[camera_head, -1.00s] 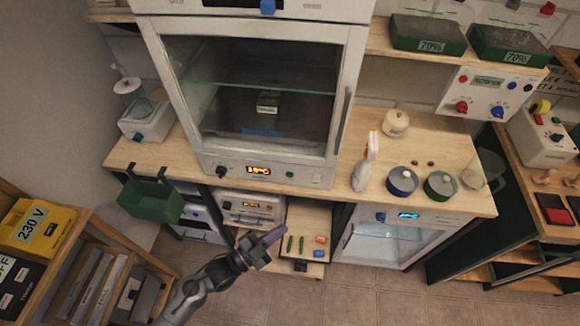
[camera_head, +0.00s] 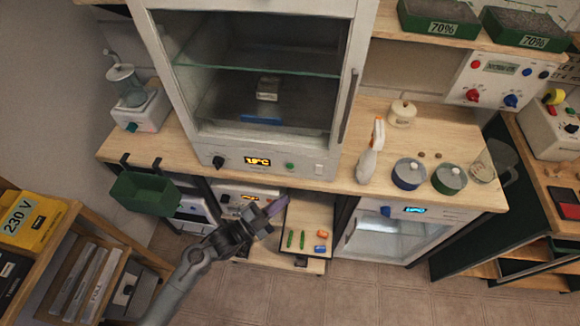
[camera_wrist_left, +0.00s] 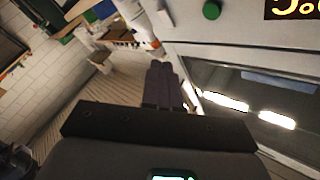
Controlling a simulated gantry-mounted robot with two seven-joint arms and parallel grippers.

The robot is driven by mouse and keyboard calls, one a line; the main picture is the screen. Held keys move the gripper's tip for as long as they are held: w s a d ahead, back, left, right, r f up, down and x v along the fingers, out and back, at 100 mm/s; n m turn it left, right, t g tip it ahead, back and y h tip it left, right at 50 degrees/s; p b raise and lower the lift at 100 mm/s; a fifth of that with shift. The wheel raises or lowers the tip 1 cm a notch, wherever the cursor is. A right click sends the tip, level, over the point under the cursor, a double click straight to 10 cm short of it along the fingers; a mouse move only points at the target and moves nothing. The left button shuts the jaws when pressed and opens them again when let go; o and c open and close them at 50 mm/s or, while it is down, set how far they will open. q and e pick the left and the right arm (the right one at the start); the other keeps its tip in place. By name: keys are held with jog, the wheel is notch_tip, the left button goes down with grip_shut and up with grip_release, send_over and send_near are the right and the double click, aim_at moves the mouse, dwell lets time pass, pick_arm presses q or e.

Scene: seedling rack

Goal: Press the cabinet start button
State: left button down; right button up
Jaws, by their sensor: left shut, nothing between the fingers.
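The cabinet (camera_head: 328,162) is tall and pale with a glass door. Its lower panel has an orange-lit display (camera_head: 257,161), a black knob and a small green button (camera_head: 289,165) right of the display. My left gripper (camera_head: 277,207) is below the panel, shut and empty, apart from the button. In the left wrist view its dark purplish fingers (camera_wrist_left: 165,72) are together. The green button (camera_wrist_left: 211,10) is beyond them at the top, with part of the display (camera_wrist_left: 290,8), cut off and apparently upside down, beside it. My right gripper is not in view.
The wooden bench (camera_head: 340,178) carries a white spray bottle (camera_head: 371,152) and lidded pots right of the cabinet. A green bin (camera_head: 146,193) hangs at its left front edge. Beneath, a low shelf (camera_head: 309,218) holds small green and orange items, beside a glass-door unit (camera_head: 385,240).

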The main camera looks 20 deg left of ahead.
aim_at(290, 166)
pick_arm(q)
jog(key=w+a+b, duration=0.1)
jog(key=w+b, duration=0.3)
jog(key=w, duration=0.4)
jog(key=shift+w+a, duration=0.15)
jog(key=shift+a, duration=0.2)
dwell(0.6)
dwell(0.8)
jog(key=shift+w+b, duration=0.2)
jog(key=shift+b, duration=0.15)
jog(key=shift+w+a, duration=0.1)
jog(key=shift+w, duration=0.1)
dwell(0.3)
